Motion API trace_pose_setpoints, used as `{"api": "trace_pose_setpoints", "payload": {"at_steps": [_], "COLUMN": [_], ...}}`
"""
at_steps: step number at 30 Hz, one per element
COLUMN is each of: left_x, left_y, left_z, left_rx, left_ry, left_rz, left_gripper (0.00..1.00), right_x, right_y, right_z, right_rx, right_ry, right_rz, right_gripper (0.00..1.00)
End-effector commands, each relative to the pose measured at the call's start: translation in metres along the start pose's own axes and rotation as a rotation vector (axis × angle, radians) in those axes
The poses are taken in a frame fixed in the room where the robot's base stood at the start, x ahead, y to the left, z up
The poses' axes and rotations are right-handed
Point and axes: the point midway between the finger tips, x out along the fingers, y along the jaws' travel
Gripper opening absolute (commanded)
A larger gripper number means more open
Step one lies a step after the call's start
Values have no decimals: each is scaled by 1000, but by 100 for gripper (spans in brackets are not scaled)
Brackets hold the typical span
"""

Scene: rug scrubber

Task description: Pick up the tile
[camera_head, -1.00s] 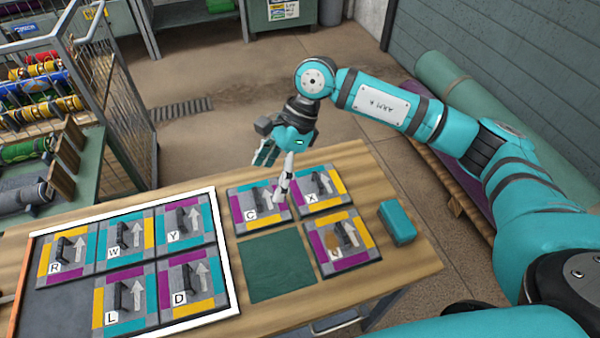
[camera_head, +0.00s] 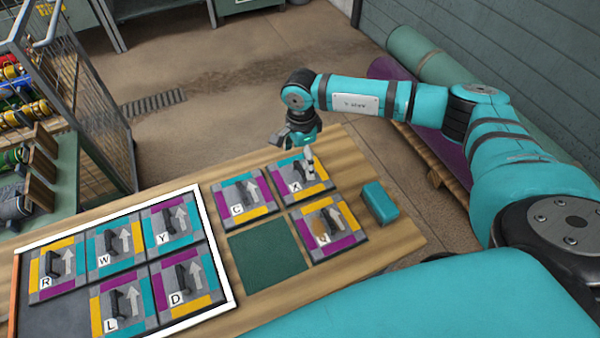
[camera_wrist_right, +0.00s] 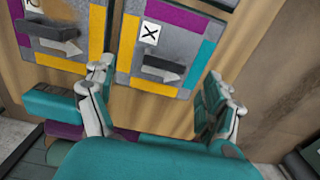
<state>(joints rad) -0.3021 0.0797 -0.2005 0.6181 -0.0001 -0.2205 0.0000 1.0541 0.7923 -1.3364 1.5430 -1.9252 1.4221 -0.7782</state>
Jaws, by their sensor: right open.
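The X tile (camera_head: 322,187) lies flat on the wooden table, with grey, purple, teal and yellow patches, a pale arrow and a dark raised block. My right gripper (camera_head: 309,160) is over its upper part in the head view and hides some of it. In the right wrist view, the gripper (camera_wrist_right: 158,72) is open and empty, its fingers apart on either side of the X tile (camera_wrist_right: 178,45). I cannot tell how high the fingertips are. The C tile (camera_head: 243,203) and stained Q tile (camera_head: 330,244) lie beside it. My left gripper is out of view.
A white-edged frame (camera_head: 216,250) at the left holds several lettered tiles and has a bare dark corner. A green square (camera_head: 266,254) lies below the C tile. A teal block (camera_head: 380,203) sits right of the tiles. A wire-sided rack (camera_head: 95,100) stands behind left.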

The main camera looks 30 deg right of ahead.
Motion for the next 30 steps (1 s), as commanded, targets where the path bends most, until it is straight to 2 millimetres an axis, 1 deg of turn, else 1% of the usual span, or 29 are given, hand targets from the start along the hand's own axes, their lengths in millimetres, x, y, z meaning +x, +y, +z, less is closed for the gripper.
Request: {"api": "trace_pose_setpoints", "payload": {"at_steps": [5,9,13,16,22,30], "left_x": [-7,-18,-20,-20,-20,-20], "left_y": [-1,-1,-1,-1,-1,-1], "left_z": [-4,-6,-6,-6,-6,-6], "left_rx": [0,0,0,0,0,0], "left_ry": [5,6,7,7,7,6], "left_rz": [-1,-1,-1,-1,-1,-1], "left_gripper": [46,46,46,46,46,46], "right_x": [11,32,49,54,55,55], "right_y": [-2,-6,-6,-6,-6,-7], "right_z": [0,0,0,0,-1,-1], "right_rx": [0,0,0,0,-1,0], "right_ry": [0,0,-1,-1,-1,-1], "right_rz": [2,3,1,-1,-1,-1], "right_gripper": [87,87,87,87,87,51]}}
